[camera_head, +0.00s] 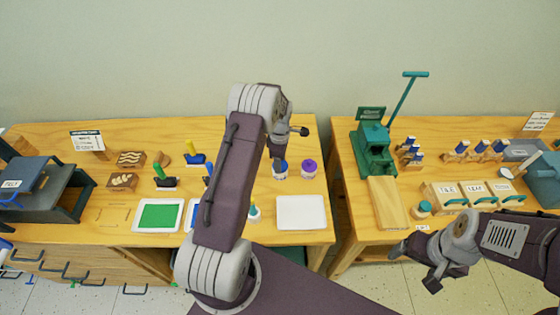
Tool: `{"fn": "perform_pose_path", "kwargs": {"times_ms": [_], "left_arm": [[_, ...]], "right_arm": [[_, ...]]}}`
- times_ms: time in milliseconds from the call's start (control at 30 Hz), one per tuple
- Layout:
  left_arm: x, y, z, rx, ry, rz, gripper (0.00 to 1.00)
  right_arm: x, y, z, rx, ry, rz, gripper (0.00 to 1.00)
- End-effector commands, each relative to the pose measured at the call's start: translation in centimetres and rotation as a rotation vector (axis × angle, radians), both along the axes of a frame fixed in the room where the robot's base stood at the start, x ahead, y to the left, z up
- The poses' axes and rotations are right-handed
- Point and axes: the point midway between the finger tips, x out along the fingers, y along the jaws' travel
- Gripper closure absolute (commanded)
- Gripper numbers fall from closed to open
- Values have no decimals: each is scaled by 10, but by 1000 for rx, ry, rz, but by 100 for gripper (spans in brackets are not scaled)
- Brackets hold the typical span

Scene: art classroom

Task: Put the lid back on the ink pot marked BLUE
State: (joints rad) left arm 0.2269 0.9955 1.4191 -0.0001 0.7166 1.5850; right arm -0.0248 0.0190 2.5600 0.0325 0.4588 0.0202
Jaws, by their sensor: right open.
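A pale pot with a dark blue top (280,170) stands on the left table, right of the middle. I cannot tell whether the blue is a lid or ink, and no BLUE marking is readable. Beside it stands a pot with a purple top (309,168). A small pot with a green top (254,212) stands nearer, partly hidden by my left arm. My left gripper (277,151) points down just above or behind the blue-topped pot; its fingertips are unclear. My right gripper (411,270) is open and empty, in front of the right table's near edge.
A white tray (301,212) and a green-filled tray (158,215) lie on the left table (110,236). The right table holds a teal press (374,150), a teal-topped pot (422,209) and labelled boxes (470,194). A gap separates the tables.

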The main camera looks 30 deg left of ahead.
Motion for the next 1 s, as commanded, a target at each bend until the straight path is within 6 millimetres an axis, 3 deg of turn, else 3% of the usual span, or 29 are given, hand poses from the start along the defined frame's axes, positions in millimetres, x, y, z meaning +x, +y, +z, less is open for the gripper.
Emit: {"fn": "perform_pose_path", "kwargs": {"times_ms": [900,933,1000], "left_arm": [[0,0,-3,0,0,0,86],[0,0,-3,0,0,0,41],[0,0,-3,0,0,0,23]], "right_arm": [[0,0,1,0,0,0,19],[0,0,1,0,0,0,19],[0,0,1,0,0,0,19]]}}
